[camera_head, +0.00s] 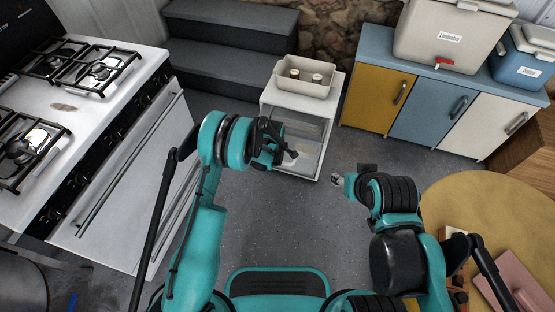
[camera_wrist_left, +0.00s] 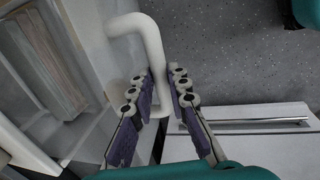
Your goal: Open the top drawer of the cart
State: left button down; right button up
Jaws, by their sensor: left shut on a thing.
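The white cart (camera_head: 334,97) stands at the back centre with a beige bin on its top. My left gripper (camera_head: 284,153) is at the cart's front left side. In the left wrist view its two fingers (camera_wrist_left: 161,95) are shut on a white bar handle (camera_wrist_left: 150,42), one finger on each side. My arm hides part of the cart's front, and I cannot tell whether the top drawer is shut or partly out. My right gripper (camera_head: 340,180) is right of the cart, apart from it over the floor; its finger opening is too small to tell.
The beige bin (camera_head: 305,89) holds two small jars. A white stove (camera_head: 130,170) is at left, dark steps (camera_head: 230,50) behind. Coloured cabinets (camera_head: 380,100) are at back right and a round wooden table (camera_head: 490,210) at right. Grey floor (camera_head: 270,215) in front is free.

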pick_arm(q)
jog(key=c, duration=1.4)
grip_release()
jog(key=shift+c, duration=0.2)
notch_tip(320, 180, up, 12)
jog(key=s, duration=0.2)
jog(key=shift+a, duration=0.35)
jog(key=shift+f, duration=0.1)
